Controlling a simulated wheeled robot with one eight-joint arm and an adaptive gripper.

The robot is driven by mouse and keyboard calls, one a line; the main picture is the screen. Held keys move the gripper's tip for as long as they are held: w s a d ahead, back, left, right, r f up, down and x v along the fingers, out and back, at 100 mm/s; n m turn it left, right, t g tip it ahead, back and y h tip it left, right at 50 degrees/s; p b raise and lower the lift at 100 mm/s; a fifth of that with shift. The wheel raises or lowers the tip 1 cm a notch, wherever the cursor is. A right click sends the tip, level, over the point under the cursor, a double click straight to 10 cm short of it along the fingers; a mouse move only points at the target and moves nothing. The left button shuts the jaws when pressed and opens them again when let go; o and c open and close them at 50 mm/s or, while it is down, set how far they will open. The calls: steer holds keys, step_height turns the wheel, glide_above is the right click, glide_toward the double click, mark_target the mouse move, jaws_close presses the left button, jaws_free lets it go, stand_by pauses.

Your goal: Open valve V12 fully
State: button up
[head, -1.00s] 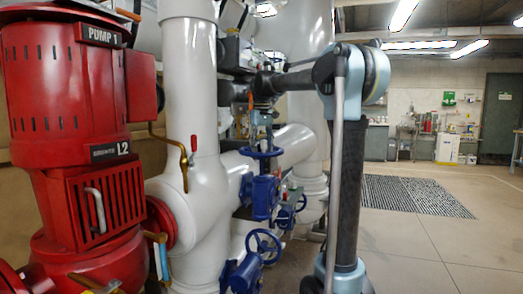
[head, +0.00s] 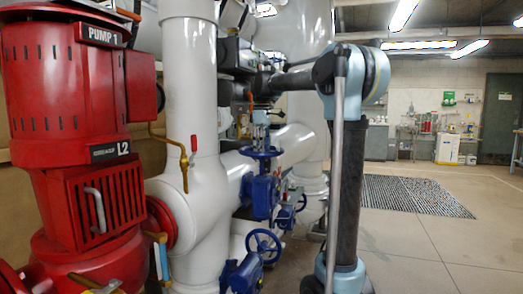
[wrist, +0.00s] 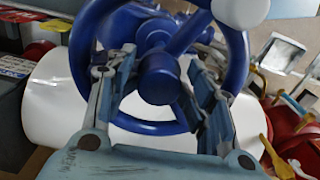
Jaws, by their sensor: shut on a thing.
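A blue handwheel (head: 262,152) lies flat on top of a blue valve body (head: 264,196) in the middle of the head view. No V12 tag is readable on it. My gripper (head: 261,133) points down onto this wheel from above. In the wrist view the blue wheel rim (wrist: 237,60) and its round hub (wrist: 158,78) fill the upper middle. My gripper's two fingers (wrist: 158,97) stand on either side of the hub, inside the rim, and are shut on the wheel. The exact contact spots are partly hidden by the fingers.
A second blue handwheel (head: 263,247) stands lower and faces outward. A big white pipe (head: 190,80) and the red pump (head: 75,120) with a brass lever (head: 183,165) are to the left. Open floor (head: 430,240) lies at right.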

steer(key=shift+o, duration=0.2)
steer(key=n, duration=0.6)
steer(key=shift+s+a+f, duration=0.1)
steer(key=shift+f, duration=0.05)
steer(key=shift+c, duration=0.2)
steer(key=o, duration=0.8)
steer(key=shift+o, duration=0.2)
steer(key=shift+w+r, duration=0.2)
steer(key=shift+r, duration=0.35)
steer(key=shift+s+a+r, duration=0.15)
steer(key=shift+r, duration=0.75)
steer(key=shift+d+r, duration=0.2)
steer(key=shift+r, duration=1.75)
